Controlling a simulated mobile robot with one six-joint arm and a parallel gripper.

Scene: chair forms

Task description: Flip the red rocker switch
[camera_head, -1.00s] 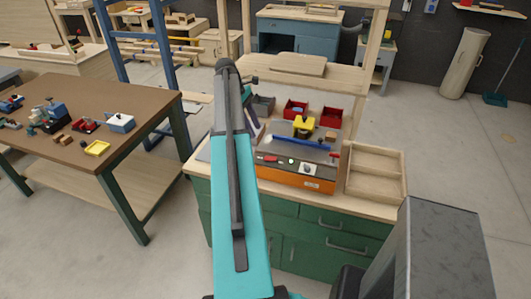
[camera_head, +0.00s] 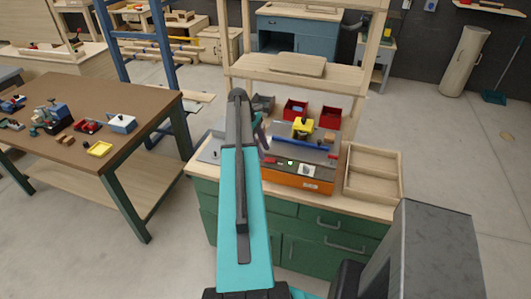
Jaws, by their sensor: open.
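The red rocker switch (camera_head: 270,161) is a small red patch on the grey front panel of an orange-fronted machine (camera_head: 297,182). A small round lamp (camera_head: 290,162) to its right looks green. A white square with a dark knob sits further right. My gripper (camera_head: 264,143) is small and dark, just behind and left of the switch. It is open, with nothing seen in it. My teal arm hides part of it and the panel's left end. I cannot tell whether the gripper touches the switch, or which way the switch is tilted.
The machine stands on a green-drawered bench with a wooden top. A blue bar (camera_head: 300,143) and a yellow part (camera_head: 303,126) sit on the machine. Red bins (camera_head: 330,118) stand behind it, and an empty wooden tray (camera_head: 372,175) lies to its right.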

